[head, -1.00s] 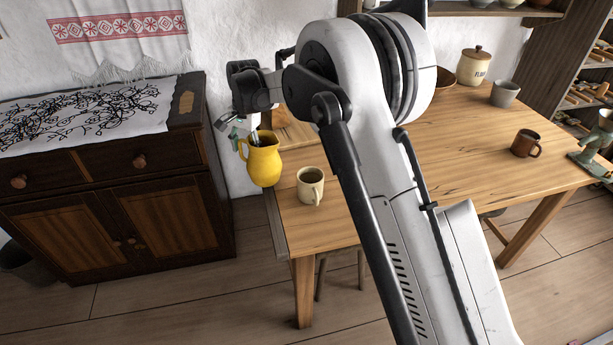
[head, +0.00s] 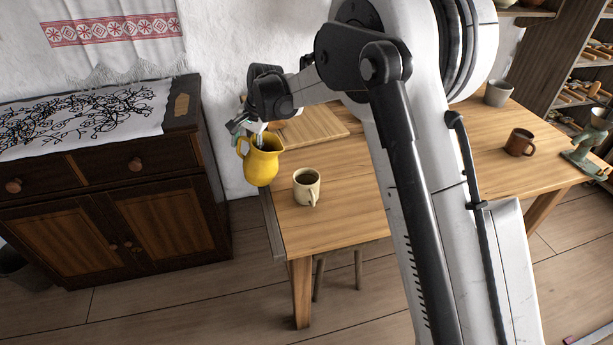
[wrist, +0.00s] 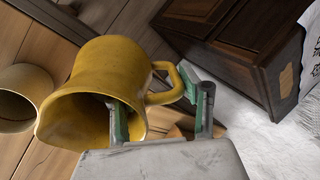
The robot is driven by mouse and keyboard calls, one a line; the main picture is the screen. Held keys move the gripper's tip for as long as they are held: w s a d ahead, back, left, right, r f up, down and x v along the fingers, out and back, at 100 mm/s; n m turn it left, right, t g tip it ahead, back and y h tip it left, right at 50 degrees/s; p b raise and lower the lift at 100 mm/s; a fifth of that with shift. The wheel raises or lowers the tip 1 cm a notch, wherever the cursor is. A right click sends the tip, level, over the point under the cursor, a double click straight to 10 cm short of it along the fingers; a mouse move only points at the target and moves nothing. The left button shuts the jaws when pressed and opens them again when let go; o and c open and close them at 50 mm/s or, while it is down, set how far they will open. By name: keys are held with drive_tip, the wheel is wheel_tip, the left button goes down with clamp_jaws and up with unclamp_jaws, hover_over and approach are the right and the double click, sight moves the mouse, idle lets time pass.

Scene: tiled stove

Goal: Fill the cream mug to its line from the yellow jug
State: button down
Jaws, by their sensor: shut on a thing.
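The yellow jug (head: 262,165) hangs in my gripper (head: 252,133) at the left end of the table, close to the wall. In the wrist view one green fingertip is inside the jug's mouth and the other is outside by its handle, so my gripper (wrist: 157,108) is shut on the jug's wall. The jug (wrist: 100,75) looks nearly upright in the head view. The cream mug (head: 307,190) stands upright on the table, right of and a little below the jug, apart from it. It also shows at the wrist view's left edge (wrist: 38,90). Its line and fill level cannot be made out.
A wooden board (head: 315,127) lies behind the mug on the table (head: 330,225). A brown mug (head: 520,142) and a grey cup (head: 498,93) stand far right. A dark cabinet (head: 120,205) stands left, with a gap to the table.

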sight(253, 141)
drive_tip(key=shift+s+d+r+t+y, duration=0.2)
drive_tip(key=shift+d+r+t+y, duration=0.1)
drive_tip(key=shift+d+y, duration=0.25)
drive_tip(key=shift+s+d+r+t+y, duration=0.2)
drive_tip(key=shift+d+r+y, duration=0.1)
drive_tip(key=shift+d+y, duration=0.25)
drive_tip(key=d+y, duration=0.1)
drive_tip(key=s+d+r+t+y+b, duration=0.1)
drive_tip(key=y, duration=0.1)
drive_tip(key=shift+s+d+y, duration=0.15)
drive_tip(key=shift+d+y, duration=0.15)
drive_tip(key=shift+s+d+r+t+y+b, duration=0.2)
drive_tip(key=shift+d+r+t+y+b, duration=0.3)
drive_tip(key=shift+r+y, duration=0.3)
idle(0.7)
drive_tip(key=shift+s+d+r+t+y, duration=0.2)
drive_tip(key=shift+d+r+t+y, duration=0.1)
drive_tip(key=shift+d+r+y, duration=0.25)
drive_tip(key=shift+s+d+r+t+y, duration=0.15)
drive_tip(key=shift+d+r+t+y, duration=0.15)
drive_tip(key=shift+r+y, duration=0.25)
idle(3.7)
